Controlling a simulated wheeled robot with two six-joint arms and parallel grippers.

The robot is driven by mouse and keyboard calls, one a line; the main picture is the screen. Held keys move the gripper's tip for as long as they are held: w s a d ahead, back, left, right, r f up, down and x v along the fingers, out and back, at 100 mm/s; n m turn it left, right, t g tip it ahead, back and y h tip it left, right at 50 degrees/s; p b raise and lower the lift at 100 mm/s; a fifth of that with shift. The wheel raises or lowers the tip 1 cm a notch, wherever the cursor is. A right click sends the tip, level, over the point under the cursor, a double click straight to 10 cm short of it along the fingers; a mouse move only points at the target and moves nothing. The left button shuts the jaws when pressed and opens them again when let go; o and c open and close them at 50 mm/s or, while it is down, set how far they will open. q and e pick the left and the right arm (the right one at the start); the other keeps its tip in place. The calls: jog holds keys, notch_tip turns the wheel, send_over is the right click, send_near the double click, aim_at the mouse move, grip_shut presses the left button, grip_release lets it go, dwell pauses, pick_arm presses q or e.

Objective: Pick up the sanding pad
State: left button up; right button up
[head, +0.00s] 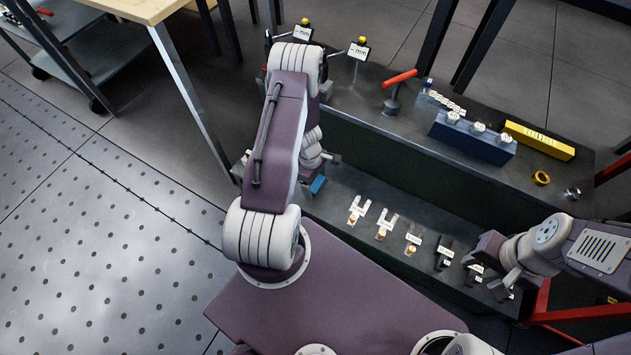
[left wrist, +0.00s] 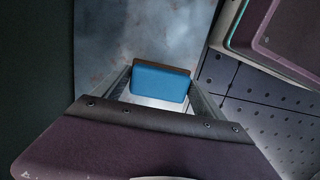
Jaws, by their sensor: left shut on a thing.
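The sanding pad (left wrist: 160,82) is a small blue block with a dark brownish top edge. In the left wrist view it sits between the two fingers of my left gripper (left wrist: 158,92), which is shut on it. In the head view the blue pad (head: 318,185) shows beside the left gripper (head: 322,172), over the left end of the lower shelf. My arm hides part of the gripper there. My right gripper (head: 490,268) is at the right end of the lower shelf, by dark fittings; its opening cannot be made out.
The lower shelf (head: 335,190) carries a row of several small labelled fittings (head: 384,224). The upper shelf (head: 350,100) holds a red-handled tool (head: 398,78), a blue block (head: 473,138) and a yellow bar (head: 538,140). A wooden-topped table (head: 140,8) stands at upper left. Perforated floor lies left.

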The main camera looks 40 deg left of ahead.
aim_at(316, 193)
pick_arm(q)
jog(key=s+d+b, duration=0.1)
jog(key=b, duration=0.1)
jog(key=s+d+r+b, duration=0.1)
jog(key=s, duration=0.1)
jog(key=shift+s+d+r+b, duration=0.1)
jog(key=shift+d+b, duration=0.05)
jog(key=shift+b, duration=0.2)
jog(key=s+d+r+b, duration=0.1)
jog(key=s+d+r, duration=0.2)
jog(key=s+r, duration=0.1)
jog(key=shift+s+d+r+b, duration=0.25)
jog(key=shift+s+b, duration=0.15)
jog(key=shift+s, duration=0.1)
